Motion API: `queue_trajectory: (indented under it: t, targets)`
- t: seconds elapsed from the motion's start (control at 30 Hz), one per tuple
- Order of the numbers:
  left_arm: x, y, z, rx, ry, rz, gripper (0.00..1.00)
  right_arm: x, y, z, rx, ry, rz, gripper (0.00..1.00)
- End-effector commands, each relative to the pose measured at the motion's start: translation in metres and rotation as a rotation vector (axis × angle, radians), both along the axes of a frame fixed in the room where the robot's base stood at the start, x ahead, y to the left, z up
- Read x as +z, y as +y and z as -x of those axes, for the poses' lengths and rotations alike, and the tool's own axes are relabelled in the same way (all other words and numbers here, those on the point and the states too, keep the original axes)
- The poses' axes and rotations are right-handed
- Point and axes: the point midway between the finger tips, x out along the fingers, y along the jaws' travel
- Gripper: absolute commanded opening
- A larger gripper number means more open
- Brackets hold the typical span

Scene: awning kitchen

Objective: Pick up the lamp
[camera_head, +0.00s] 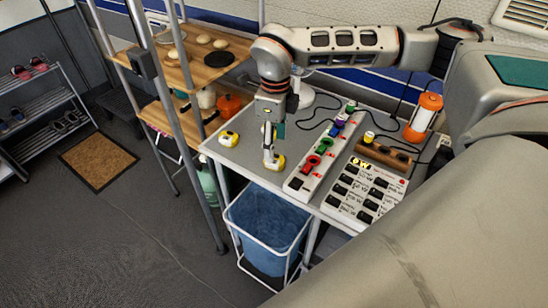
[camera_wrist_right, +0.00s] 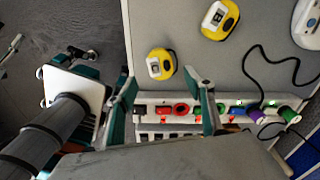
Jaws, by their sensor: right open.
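An orange and white lantern-style lamp (camera_head: 424,117) stands upright at the right of the grey table, to the right of my right gripper and apart from it. A white round-based object (camera_head: 304,95), perhaps another lamp, stands behind the gripper, its upper part hidden by my arm; a white base shows at the right edge of the wrist view (camera_wrist_right: 308,25). My right gripper (camera_head: 270,158) points down over the table's front left. In the wrist view its fingers (camera_wrist_right: 160,78) are spread, with a small yellow and white device (camera_wrist_right: 161,64) near the gap.
A second yellow device (camera_head: 228,138) lies left of the gripper. A power strip (camera_head: 318,165) with coloured plugs, a switch panel (camera_head: 366,190) and dark cables crowd the right side. A blue bin (camera_head: 268,220) stands below the table's front; a wooden shelf (camera_head: 205,72) is behind left.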

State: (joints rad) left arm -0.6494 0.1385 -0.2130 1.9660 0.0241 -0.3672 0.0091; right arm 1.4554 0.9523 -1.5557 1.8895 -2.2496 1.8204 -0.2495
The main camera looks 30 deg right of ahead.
Motion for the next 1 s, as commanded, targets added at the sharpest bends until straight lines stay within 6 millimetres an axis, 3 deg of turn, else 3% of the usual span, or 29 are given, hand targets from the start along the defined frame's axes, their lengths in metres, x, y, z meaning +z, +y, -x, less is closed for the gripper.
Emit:
queue_trajectory:
  t: [0.43,0.77,0.8,0.93,1.0]
  targets:
    - [-0.009,0.002,0.004,-0.002,0.013,-0.006,0.4,-0.056,0.0,-0.004,0.001,0.003,-0.002,0.53]
    - [-0.003,0.001,0.0,0.0,0.001,-0.003,0.4,-0.064,0.0,-0.005,0.001,-0.001,-0.002,0.53]
    - [-0.003,0.001,0.0,0.0,0.0,-0.002,0.4,-0.064,0.0,-0.005,0.001,-0.001,-0.002,0.5]
    - [-0.003,0.001,0.0,0.0,0.0,-0.002,0.4,-0.064,0.0,-0.005,0.001,-0.001,-0.002,0.16]
    - [-0.003,0.001,0.0,0.0,0.0,-0.002,0.4,-0.064,0.0,-0.005,0.001,-0.001,-0.002,0.14]
